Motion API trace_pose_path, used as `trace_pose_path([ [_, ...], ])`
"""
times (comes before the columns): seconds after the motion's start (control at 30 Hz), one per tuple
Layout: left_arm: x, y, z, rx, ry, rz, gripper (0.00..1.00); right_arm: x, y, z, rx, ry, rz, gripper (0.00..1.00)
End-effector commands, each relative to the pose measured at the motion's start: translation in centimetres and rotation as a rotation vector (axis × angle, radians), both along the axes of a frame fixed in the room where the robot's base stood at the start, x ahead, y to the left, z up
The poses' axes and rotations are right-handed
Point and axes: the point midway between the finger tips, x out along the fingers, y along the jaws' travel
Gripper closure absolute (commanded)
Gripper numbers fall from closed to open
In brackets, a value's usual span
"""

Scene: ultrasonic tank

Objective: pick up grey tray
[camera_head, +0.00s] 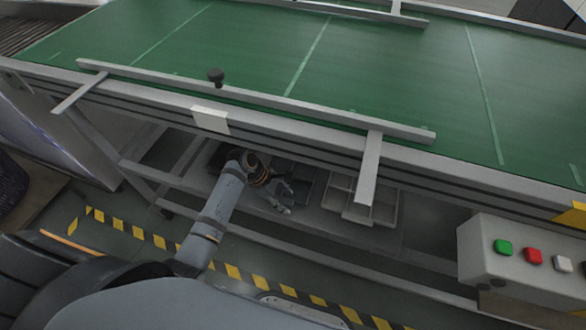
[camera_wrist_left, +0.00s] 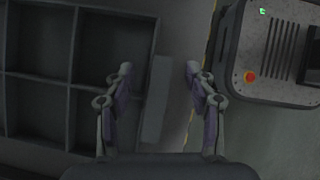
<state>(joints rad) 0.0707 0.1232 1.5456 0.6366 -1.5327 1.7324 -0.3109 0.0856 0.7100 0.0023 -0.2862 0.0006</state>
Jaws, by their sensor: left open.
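A grey tray with compartments (camera_head: 343,206) sits on the low shelf under the conveyor in the head view, partly hidden by a guide bracket. A darker tray (camera_head: 302,186) lies to its left. My left gripper (camera_head: 284,198) is under the conveyor, low at the front of these trays. In the left wrist view the gripper (camera_wrist_left: 159,68) is open and empty. A compartmented tray (camera_wrist_left: 74,45) fills the left of that view, with one finger overlapping its right part. I cannot tell which tray this is. My right gripper is not in view.
The conveyor (camera_head: 240,50) with its green belt and metal rails hangs above the shelf. A lower frame bar (camera_head: 310,255) runs in front of it. A control box (camera_head: 520,255) with several buttons stands at the right. Yellow-black tape (camera_head: 140,235) marks the floor.

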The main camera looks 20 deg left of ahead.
Motion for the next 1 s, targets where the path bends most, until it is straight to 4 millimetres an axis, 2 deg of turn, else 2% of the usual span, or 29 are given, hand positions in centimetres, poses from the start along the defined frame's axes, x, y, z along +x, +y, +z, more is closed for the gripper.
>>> trace_pose_path([
  [0.17,0.04,0.01,0.04,0.0,-0.001,0.0,0.46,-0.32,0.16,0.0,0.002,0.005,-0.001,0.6],
  [0.57,-0.02,0.03,0.02,0.001,0.0,0.0,1.0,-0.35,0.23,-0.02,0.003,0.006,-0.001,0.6],
  [1.0,0.0,0.04,0.03,0.001,-0.001,0.0,1.0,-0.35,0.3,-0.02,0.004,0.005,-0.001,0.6],
])
